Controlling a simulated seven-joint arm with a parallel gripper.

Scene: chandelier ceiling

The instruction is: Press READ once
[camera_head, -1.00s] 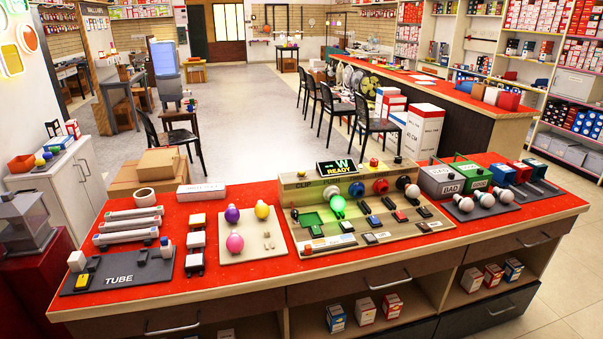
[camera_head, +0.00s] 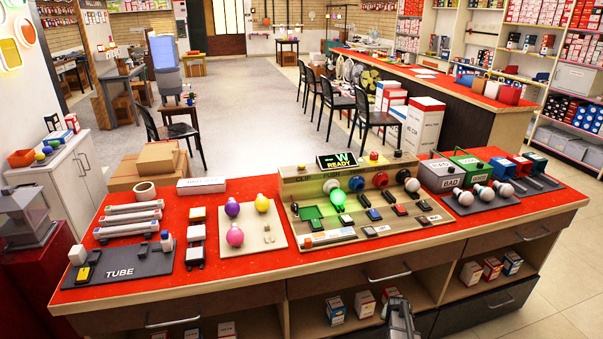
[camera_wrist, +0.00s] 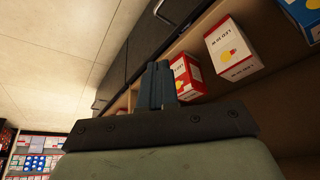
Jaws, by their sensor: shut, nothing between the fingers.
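The test panel (camera_head: 292,192) stands at the middle of the red counter, with a lit display (camera_head: 338,161) showing "READY" at its back. A glowing green bulb (camera_head: 338,198) sits on it, beside a green square (camera_head: 312,212). Several small dark and red buttons or switches lie on its right half; their labels are too small to read, so I cannot tell which is READ. My gripper (camera_head: 399,308) is low in front of the counter, below the panel and apart from it. In the wrist view, its fingers (camera_wrist: 157,72) are shut together and empty, facing the shelves.
Coloured bulbs stand on a beige board (camera_head: 270,238) left of the panel. A TUBE board (camera_head: 120,264) lies further left. BAD (camera_head: 449,180) and green bins stand right, beside several white bulbs. Small boxes (camera_wrist: 234,50) sit on the open shelf under the counter. The floor in front is clear.

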